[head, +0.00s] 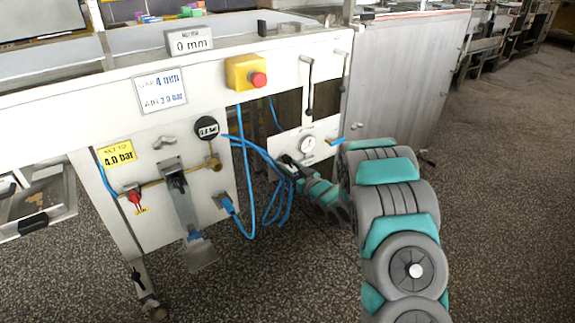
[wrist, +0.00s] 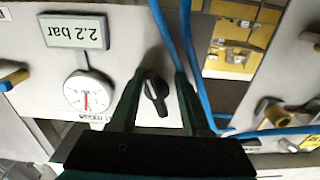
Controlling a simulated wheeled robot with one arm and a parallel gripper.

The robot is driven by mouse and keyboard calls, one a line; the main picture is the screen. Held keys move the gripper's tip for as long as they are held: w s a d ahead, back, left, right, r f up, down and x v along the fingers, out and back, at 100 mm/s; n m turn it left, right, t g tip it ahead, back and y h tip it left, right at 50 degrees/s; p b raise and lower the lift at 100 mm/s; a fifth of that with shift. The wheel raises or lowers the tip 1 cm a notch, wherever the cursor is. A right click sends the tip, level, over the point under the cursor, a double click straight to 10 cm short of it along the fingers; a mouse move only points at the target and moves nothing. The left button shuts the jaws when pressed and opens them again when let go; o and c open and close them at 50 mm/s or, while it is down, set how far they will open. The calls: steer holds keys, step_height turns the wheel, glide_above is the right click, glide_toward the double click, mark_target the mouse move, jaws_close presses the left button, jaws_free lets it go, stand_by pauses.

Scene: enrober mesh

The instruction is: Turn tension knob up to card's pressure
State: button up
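The black tension knob (wrist: 155,92) sits on a white panel in the wrist view, its bar slightly tilted. My gripper (wrist: 161,74) is open, with one dark finger on each side of the knob and visible gaps between. In the head view my gripper (head: 288,163) is at the lower panel, where the arm and hoses hide the knob. A display (wrist: 74,32), upside down in the wrist view, reads 2.2 bar. A yellow card (head: 117,153) reads 4.0 bar. A white card (head: 161,90) gives a gap of 4 mm and an air pressure, its digits blurred.
Blue hoses (wrist: 168,38) run close beside the right finger. A round gauge (wrist: 88,92) is left of the knob and also shows in the head view (head: 308,144). A yellow box with a red button (head: 257,79), a red valve (head: 135,196) and a round black gauge (head: 206,128) are on the machine front.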

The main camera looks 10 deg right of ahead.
steer(key=shift+s+d+f, duration=0.1)
steer(key=shift+s+f, duration=0.05)
steer(key=shift+s+d, duration=0.2)
steer(key=shift+s, duration=0.05)
steer(key=b+v, duration=0.1)
steer(key=v, duration=0.6)
